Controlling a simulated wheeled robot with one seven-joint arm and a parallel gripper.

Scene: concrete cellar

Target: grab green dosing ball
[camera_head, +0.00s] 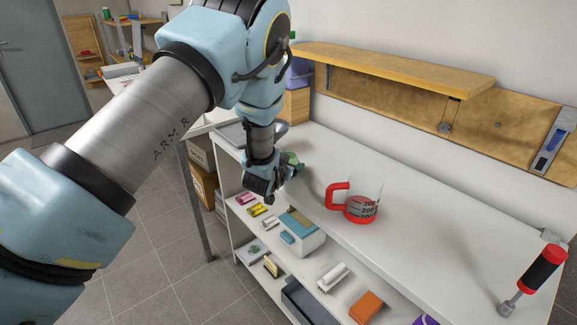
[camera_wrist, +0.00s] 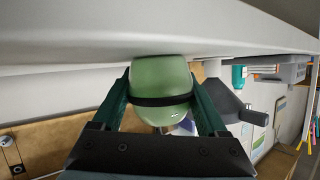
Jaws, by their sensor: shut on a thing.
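The green dosing ball (camera_wrist: 160,85) is in the middle of the wrist view, translucent green with a dark band across it. My gripper (camera_wrist: 162,98) has one finger on each side of it and is shut on it. In the head view my gripper (camera_head: 268,190) is low over the far left part of the white bench, and the dosing ball (camera_head: 290,160) shows partly beside it. The ball is close to the bench top; whether it touches cannot be told.
A measuring cup (camera_head: 362,200) with a red handle stands on the bench (camera_head: 420,230) to the right. A red-and-black handled tool (camera_head: 540,270) is at the right end. A wooden shelf (camera_head: 400,68) overhangs the back. Small items lie on the lower shelf (camera_head: 258,262).

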